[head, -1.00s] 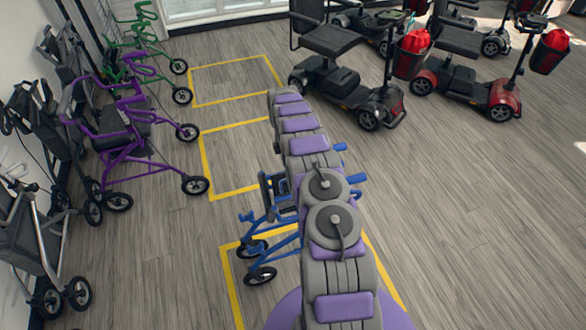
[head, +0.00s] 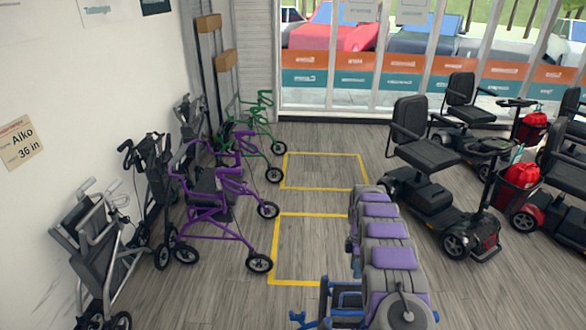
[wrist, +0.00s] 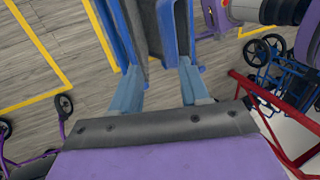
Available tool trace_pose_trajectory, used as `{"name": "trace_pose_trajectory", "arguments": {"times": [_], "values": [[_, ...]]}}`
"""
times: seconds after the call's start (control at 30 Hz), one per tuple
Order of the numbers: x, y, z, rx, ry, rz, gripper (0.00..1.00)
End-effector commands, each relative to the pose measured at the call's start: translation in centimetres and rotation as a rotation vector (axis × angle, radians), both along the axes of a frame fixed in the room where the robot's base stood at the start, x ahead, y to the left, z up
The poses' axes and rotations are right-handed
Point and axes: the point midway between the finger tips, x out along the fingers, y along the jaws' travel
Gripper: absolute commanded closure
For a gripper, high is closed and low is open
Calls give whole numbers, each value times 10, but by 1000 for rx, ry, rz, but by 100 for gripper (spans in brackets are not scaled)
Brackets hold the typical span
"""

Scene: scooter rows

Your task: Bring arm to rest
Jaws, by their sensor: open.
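My gripper (wrist: 143,22) shows in the wrist view as two blue fingers reaching up from a grey and purple wrist. It is open, and I see nothing held between the fingers. In the head view my grey and purple arm stretches forward from the bottom edge, right of centre.
A purple rollator (head: 215,205), a green rollator (head: 250,125) and a grey rollator (head: 98,250) stand along the left wall. A black scooter (head: 430,185) stands at right. Yellow-outlined floor bays (head: 322,155) are empty at centre. A red frame (wrist: 265,115) shows in the wrist view.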

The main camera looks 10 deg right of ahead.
Motion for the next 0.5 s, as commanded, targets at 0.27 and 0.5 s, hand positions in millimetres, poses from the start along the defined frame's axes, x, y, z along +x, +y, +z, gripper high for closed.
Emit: {"name": "trace_pose_trajectory", "arguments": {"times": [0.27,0.5], "values": [[-5,13,44,-58,-3,-82,55],[-26,49,113,-153,-6,-236,55]]}}
